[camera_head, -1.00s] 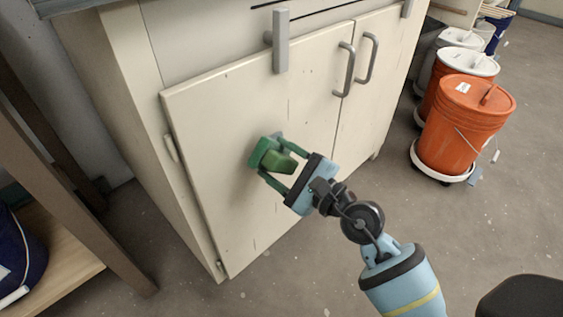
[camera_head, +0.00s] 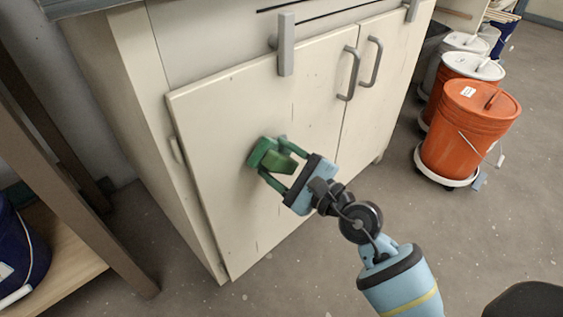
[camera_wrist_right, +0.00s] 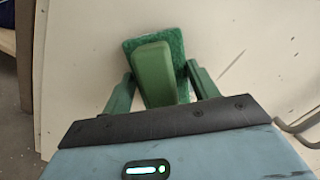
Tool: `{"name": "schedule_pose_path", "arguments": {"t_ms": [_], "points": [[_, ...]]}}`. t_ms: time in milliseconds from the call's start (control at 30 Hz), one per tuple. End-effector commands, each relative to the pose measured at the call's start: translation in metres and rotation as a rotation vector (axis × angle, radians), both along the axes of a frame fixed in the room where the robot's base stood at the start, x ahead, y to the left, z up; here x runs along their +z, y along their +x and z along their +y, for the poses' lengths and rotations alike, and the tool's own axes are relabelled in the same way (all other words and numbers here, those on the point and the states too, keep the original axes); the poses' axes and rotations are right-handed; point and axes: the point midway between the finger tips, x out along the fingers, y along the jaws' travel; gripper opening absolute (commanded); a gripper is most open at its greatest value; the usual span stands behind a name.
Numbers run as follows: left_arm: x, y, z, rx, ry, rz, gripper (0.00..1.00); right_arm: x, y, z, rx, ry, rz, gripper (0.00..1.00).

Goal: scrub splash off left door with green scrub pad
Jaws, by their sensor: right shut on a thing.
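The green scrub pad (camera_head: 262,155) has a lighter green handle block (camera_head: 280,163). My right gripper (camera_head: 276,160) is shut on this handle, and the pad's flat side faces the left door (camera_head: 225,120). In the right wrist view the pad (camera_wrist_right: 176,42) lies at or very near the door face (camera_wrist_right: 255,50), with the handle between my right gripper's fingers (camera_wrist_right: 160,80). I cannot tell whether the pad touches the door. No clear splash shows; the door area behind the pad is hidden. My left gripper is not in view.
Two bar handles (camera_head: 348,74) mark the seam between the cabinet doors. A grey bracket (camera_head: 286,45) hangs over the left door's top edge. Orange and white buckets (camera_head: 470,125) stand at the right. A wooden shelf (camera_head: 60,262) with a dark blue bucket (camera_head: 15,255) is at the left.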

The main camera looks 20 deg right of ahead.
Motion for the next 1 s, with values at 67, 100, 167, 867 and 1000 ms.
{"name": "schedule_pose_path", "arguments": {"t_ms": [67,100,167,867,1000], "points": [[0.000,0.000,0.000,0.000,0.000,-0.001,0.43,0.000,0.001,0.001,0.000,0.000,0.000,0.41],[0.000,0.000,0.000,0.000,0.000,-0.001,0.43,0.000,0.002,0.001,0.000,0.000,0.000,0.41],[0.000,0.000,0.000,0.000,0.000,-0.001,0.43,0.000,0.003,0.001,0.000,0.000,0.000,0.41],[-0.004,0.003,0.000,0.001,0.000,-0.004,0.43,0.000,0.014,-0.017,-0.001,-0.002,0.000,0.41],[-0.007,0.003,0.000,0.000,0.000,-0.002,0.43,-0.001,0.017,-0.026,-0.001,-0.001,0.000,0.41]]}}
